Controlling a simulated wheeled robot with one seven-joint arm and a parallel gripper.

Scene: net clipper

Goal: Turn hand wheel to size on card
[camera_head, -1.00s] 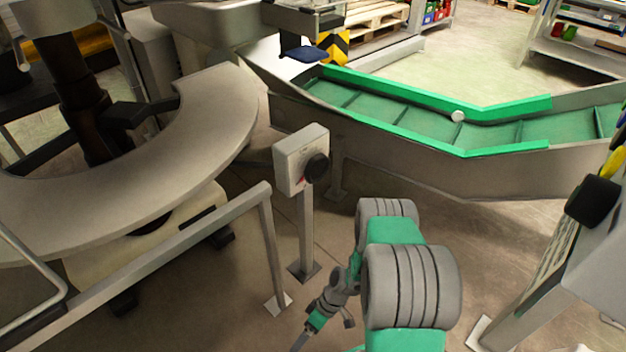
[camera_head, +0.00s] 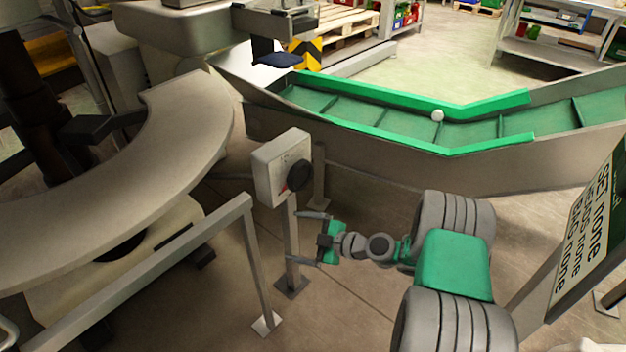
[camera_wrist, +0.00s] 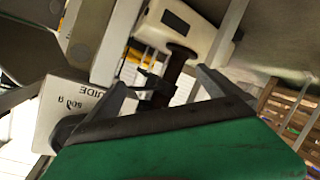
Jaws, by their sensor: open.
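A pale box on a post (camera_head: 279,168) stands left of centre in the head view, with a round black knob (camera_head: 299,176) on its right face, likely the hand wheel. My gripper (camera_head: 308,238) is open and empty, its fingers pointing left beside the post, below the knob and apart from it. In the wrist view, the open fingers (camera_wrist: 160,82) frame a dark shaft with a round end (camera_wrist: 181,54) before a white box (camera_wrist: 190,26); I cannot tell whether this is the same knob. A white card (camera_wrist: 68,118) there, upside down, reads "GUIDE" and "500 g".
A curved grey table (camera_head: 150,170) and a metal rail (camera_head: 160,268) lie left. Floor below the gripper is open.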

